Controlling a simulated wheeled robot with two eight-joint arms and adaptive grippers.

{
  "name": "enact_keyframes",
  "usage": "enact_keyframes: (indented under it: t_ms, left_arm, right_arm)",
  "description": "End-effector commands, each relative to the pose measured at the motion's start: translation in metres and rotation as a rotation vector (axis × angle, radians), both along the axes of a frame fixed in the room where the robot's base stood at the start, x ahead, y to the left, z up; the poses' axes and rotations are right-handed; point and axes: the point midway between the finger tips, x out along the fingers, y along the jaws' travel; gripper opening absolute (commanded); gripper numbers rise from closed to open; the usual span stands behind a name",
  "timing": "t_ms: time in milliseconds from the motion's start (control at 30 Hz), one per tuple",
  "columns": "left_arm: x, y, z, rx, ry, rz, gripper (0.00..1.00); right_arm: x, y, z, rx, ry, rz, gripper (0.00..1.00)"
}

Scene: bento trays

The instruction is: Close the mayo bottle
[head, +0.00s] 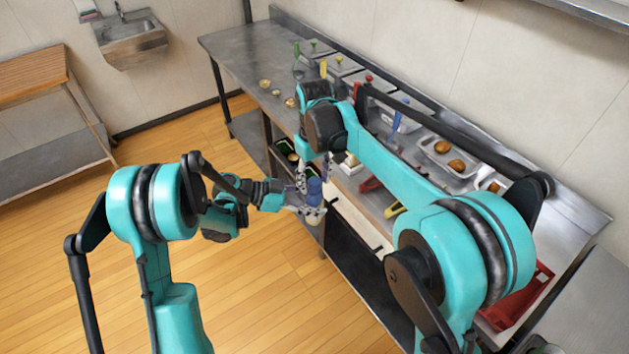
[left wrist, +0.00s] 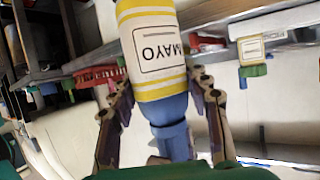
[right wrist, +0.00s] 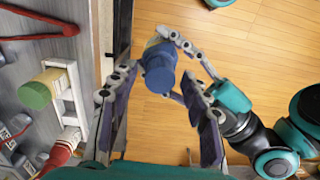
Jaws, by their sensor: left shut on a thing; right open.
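The mayo bottle (left wrist: 158,50), white with yellow bands and a blue lower section and nozzle (left wrist: 172,135), is between the fingers of my left gripper (head: 303,203). The gripper is shut on it, beyond the counter's front edge. The label reads upside down in the left wrist view. In the head view the bottle's blue part (head: 315,187) points up. My right gripper (head: 318,165) is open just above it. In the right wrist view the blue end (right wrist: 159,70) shows between the tips of the open right gripper (right wrist: 160,82), apart from both fingers. Whether its lid is open I cannot tell.
The steel counter (head: 235,45) runs behind my grippers and carries trays, including one with brown round food (head: 450,150). A green-capped bottle (right wrist: 38,92) and a white rack (right wrist: 70,105) stand there. A red crate (head: 518,300) is at right. The wooden floor (head: 250,290) is clear.

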Motion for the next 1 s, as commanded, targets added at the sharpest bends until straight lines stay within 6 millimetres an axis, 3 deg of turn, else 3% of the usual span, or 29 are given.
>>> enact_keyframes:
  t_ms: [200,600,800,1000]
  left_arm:
    - [0.000,0.000,0.000,-0.001,0.000,0.000,0.37]
    - [0.000,0.000,0.000,-0.001,0.000,0.000,0.37]
    - [0.000,0.000,0.000,-0.001,0.000,0.000,0.37]
    - [0.000,0.000,0.000,-0.001,0.000,0.000,0.37]
  right_arm:
    - [0.000,0.000,0.029,0.000,0.000,0.000,0.47]
    - [0.000,0.000,0.037,0.000,0.000,0.002,0.45]
    - [0.000,0.000,0.066,0.002,0.000,0.043,0.45]
    - [0.000,0.000,0.070,0.002,0.000,0.051,0.45]
